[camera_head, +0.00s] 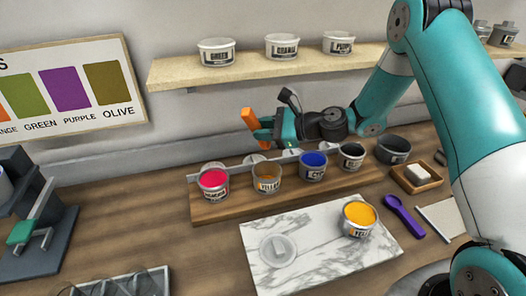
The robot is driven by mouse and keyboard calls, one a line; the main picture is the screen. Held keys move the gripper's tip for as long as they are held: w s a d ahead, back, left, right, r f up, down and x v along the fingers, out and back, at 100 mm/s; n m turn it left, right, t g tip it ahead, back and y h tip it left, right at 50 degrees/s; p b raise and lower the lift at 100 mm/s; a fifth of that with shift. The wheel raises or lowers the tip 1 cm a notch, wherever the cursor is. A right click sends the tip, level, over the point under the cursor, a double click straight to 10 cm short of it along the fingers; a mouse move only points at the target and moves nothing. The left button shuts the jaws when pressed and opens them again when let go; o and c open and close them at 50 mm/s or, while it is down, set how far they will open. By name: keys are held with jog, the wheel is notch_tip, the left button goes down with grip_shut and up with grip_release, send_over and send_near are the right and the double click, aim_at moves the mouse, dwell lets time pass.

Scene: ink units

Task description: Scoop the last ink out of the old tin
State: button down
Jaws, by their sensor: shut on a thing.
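My gripper (264,133) is shut on an orange-handled tool (250,118) and holds it above the back of the wooden board. The tool is tilted, and its lower end is hard to make out. A round pale lid (279,251) lies on the slab's left part.
A dark grey tub (393,149), sponge tray (418,177) and purple scoop (405,217) are at right. A shelf (260,68) of tins hangs behind.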

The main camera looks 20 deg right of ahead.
aim_at(266, 147)
notch_tip(266, 147, down, 6)
jog(key=b, duration=0.4)
jog(key=shift+r, duration=0.15)
jog(key=f+b, duration=0.1)
jog(key=f, duration=0.1)
jog(key=f+b, duration=0.2)
jog(key=f, duration=0.1)
jog(key=d+f+b, duration=0.1)
jog(key=f+b, duration=0.1)
jog(key=f, duration=0.1)
jog(key=shift+w+d, duration=0.1)
jog(key=shift+w, duration=0.25)
jog(key=shift+f+b, duration=0.2)
jog(key=shift+b, duration=0.15)
jog(key=shift+r, duration=0.15)
notch_tip(266, 147, up, 11)
jog(key=p, duration=0.9)
jog(key=shift+f, duration=0.2)
